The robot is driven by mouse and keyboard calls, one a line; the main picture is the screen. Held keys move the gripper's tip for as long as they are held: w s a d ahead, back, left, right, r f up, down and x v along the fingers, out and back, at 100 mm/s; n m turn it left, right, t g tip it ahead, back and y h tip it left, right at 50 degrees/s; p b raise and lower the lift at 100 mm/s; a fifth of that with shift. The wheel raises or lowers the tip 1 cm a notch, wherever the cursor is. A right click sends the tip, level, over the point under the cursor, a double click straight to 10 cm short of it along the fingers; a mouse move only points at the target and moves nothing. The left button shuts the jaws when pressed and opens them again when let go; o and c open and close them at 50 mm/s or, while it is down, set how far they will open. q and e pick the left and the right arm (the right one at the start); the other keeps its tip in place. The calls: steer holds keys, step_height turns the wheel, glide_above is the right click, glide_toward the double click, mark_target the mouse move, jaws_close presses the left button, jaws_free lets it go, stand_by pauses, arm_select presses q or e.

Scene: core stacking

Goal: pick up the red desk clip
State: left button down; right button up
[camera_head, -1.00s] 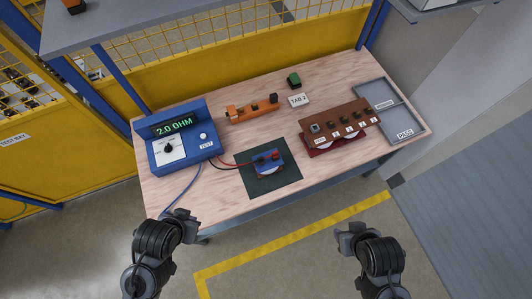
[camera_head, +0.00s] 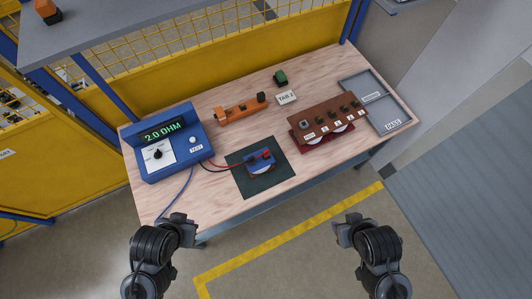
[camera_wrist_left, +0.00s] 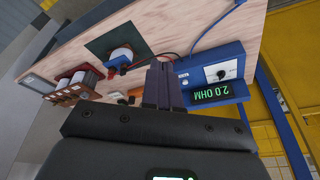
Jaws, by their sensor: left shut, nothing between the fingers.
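The red desk clip (camera_head: 267,155) shows as a small red piece at the blue block (camera_head: 260,165) on the dark green mat (camera_head: 280,181). A red lead runs from it toward the blue meter. In the left wrist view a red piece (camera_wrist_left: 111,71) shows beside a white round part above the mat (camera_wrist_left: 98,46). My left gripper (camera_head: 186,231) is off the table's front edge, well short of the clip. Its fingers (camera_wrist_left: 162,84) are together and empty. My right gripper (camera_head: 346,231) is off the front edge to the right; its fingers are too small to judge.
The blue meter (camera_head: 184,158) reading 2.0 OHM stands at the table's left. An orange fixture (camera_head: 237,115), a green block (camera_head: 280,78) and a TAB 2 card (camera_head: 287,97) lie behind the mat. A brown rack (camera_head: 309,118) and grey trays (camera_head: 393,125) are at right.

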arm_select(q)
steer(key=shift+a, duration=0.1)
steer(key=c, duration=0.8)
jaws_free()
